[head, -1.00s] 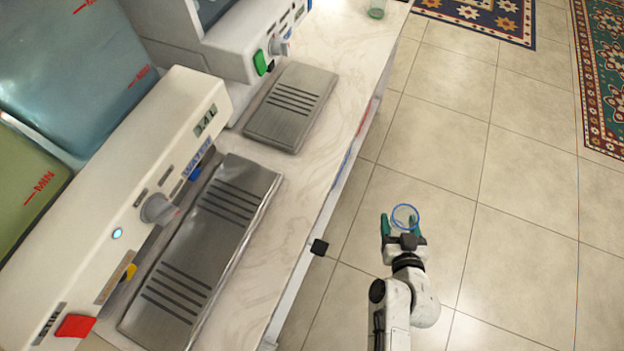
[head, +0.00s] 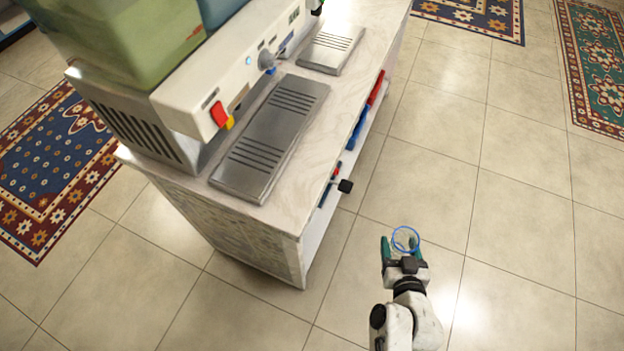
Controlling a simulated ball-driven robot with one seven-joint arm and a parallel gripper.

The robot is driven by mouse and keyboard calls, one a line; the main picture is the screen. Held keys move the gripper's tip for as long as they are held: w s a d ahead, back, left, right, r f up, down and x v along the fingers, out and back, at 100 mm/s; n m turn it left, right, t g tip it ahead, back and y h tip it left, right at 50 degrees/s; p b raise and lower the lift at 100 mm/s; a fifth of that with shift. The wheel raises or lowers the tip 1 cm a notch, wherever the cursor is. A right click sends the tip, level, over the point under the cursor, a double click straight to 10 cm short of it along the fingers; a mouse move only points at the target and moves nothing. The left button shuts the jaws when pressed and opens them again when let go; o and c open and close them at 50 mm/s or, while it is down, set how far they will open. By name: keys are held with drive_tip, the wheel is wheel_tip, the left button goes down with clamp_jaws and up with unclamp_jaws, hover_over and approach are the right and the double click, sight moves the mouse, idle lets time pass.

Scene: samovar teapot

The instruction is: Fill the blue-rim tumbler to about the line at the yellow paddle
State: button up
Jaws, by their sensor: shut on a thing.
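My gripper (head: 402,248) is at the lower right in the head view, over the tiled floor and away from the counter. It is shut on the blue-rim tumbler (head: 405,228), whose clear wall and blue ring show between the green fingers. Its contents and any fill line cannot be made out. The yellow paddle (head: 229,123) is on the front of the dispenser (head: 235,85), beside a red paddle (head: 218,113). A slotted metal drip tray (head: 290,115) lies below them on the counter.
The counter (head: 255,212) has a pale top and a shelf holding red and blue items. A second drip tray (head: 331,42) lies farther back. The tiled floor (head: 480,150) is open to the right.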

drive_tip(key=shift+s+a, duration=0.1)
drive_tip(key=shift+s, duration=0.2)
